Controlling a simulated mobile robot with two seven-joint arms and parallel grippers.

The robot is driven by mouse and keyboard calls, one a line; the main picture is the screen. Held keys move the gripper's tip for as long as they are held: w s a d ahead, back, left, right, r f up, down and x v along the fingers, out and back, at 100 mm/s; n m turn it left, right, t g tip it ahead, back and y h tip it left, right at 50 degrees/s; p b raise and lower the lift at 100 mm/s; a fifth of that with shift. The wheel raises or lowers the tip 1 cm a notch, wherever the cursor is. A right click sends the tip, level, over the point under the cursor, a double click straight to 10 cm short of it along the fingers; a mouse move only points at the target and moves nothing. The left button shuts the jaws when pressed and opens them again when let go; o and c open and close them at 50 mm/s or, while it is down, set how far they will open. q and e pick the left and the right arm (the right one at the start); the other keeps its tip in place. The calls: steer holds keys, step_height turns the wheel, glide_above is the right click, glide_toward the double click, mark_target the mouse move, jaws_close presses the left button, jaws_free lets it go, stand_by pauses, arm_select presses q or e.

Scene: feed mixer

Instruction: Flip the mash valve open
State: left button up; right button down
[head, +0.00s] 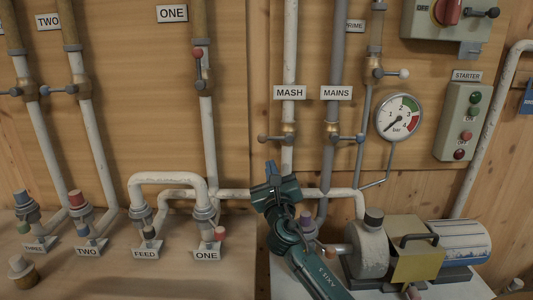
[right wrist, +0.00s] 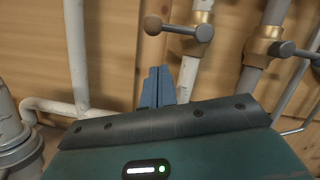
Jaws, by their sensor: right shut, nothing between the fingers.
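The mash valve (head: 288,134) is a brass body on a white vertical pipe under the MASH sign (head: 290,92). Its lever lies level, pointing left, and ends in a brown ball knob (head: 262,139). The right wrist view also shows this knob (right wrist: 152,25) and the grey lever (right wrist: 178,30). My right gripper (head: 271,167), dark green with blue fingers, is shut and empty just below the knob and lever. Its fingertips (right wrist: 157,72) point up toward the lever, apparently apart from it. My left gripper is not in view.
The mains valve (head: 331,137) with its blue-knobbed lever stands close to the right, below the MAINS sign (head: 336,93). A pressure gauge (head: 399,117) hangs further right. A pump (head: 368,249) and horizontal pipes lie below. The wood panel left of the mash lever is clear.

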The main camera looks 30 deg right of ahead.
mark_target(277, 138)
arm_select(q)
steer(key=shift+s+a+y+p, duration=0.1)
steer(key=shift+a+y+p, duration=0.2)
steer(key=shift+p, duration=0.4)
arm_select(e)
steer(key=shift+w+a+r, duration=0.1)
steer(key=shift+w+r, duration=0.55)
steer(key=shift+r, duration=0.2)
steer(key=shift+w+r, duration=0.6)
steer(key=shift+r, duration=0.25)
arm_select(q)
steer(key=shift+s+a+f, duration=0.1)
arm_select(e)
steer(key=shift+w, duration=0.1)
arm_select(q)
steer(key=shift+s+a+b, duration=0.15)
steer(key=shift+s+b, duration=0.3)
steer(key=shift+b, duration=0.1)
arm_select(e)
steer(key=shift+r+m, duration=0.2)
steer(key=shift+m, duration=0.4)
